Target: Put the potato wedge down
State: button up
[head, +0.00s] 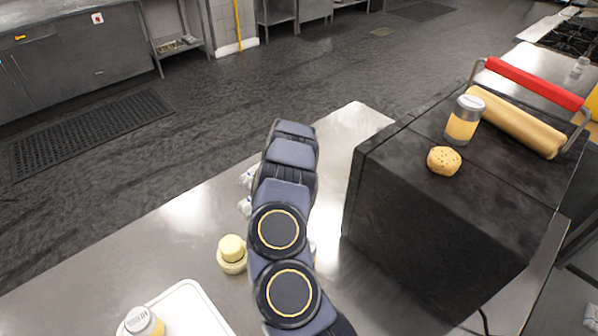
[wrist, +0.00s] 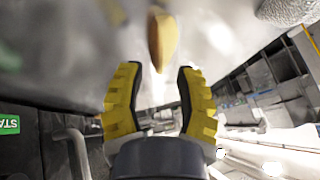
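The potato wedge (wrist: 162,40) is a yellow-orange sliver in the wrist view, at the top middle. It appears against a blurred grey metal surface, with its narrow lower end near the gap between my fingertips. My gripper (wrist: 159,68) has two yellow fingers with dark inner pads. They stand apart, with a clear gap between them, and neither visibly touches the wedge. Whether the wedge rests on the surface is hard to tell. In the head view my arm hides the gripper and the wedge.
A black block (head: 430,235) at right carries another jar (head: 463,122), a speckled round item (head: 443,161) and a rolling pin (head: 518,122).

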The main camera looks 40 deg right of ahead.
jog(key=v, duration=1)
jog(key=w+a+r+n+t+y, duration=0.3)
jog(key=w+a+r+n+t, duration=0.15)
jog(key=a+r, duration=0.4)
jog(key=w+a+r+n+t+y, duration=0.25)
jog(key=w+a+r, duration=0.35)
jog(key=a+r, duration=0.3)
jog(key=s+a+r+n+y, duration=0.3)
jog(key=a, duration=0.5)
jog(key=s+a+r+n+y, duration=0.2)
jog(key=a+r+n+y, duration=0.1)
jog(key=a, duration=0.5)
jog(key=s+a+f+n+g, duration=0.1)
jog(key=s+a+n+g, duration=0.2)
jog(key=s, duration=0.7)
jog(key=s+a+n+g, duration=0.3)
jog(key=s+a+g, duration=0.1)
jog(key=s, duration=0.6)
jog(key=s+d+f+g+h, duration=0.1)
jog(key=s+d, duration=0.3)
jog(key=s, duration=0.4)
jog(key=s+d+f+g+h, duration=0.2)
jog(key=s+d+g+h, duration=0.1)
jog(key=s, duration=0.6)
jog(key=shift+d+n+g+h, duration=0.35)
jog(key=shift+d+h, duration=0.3)
jog(key=shift+d, duration=0.55)
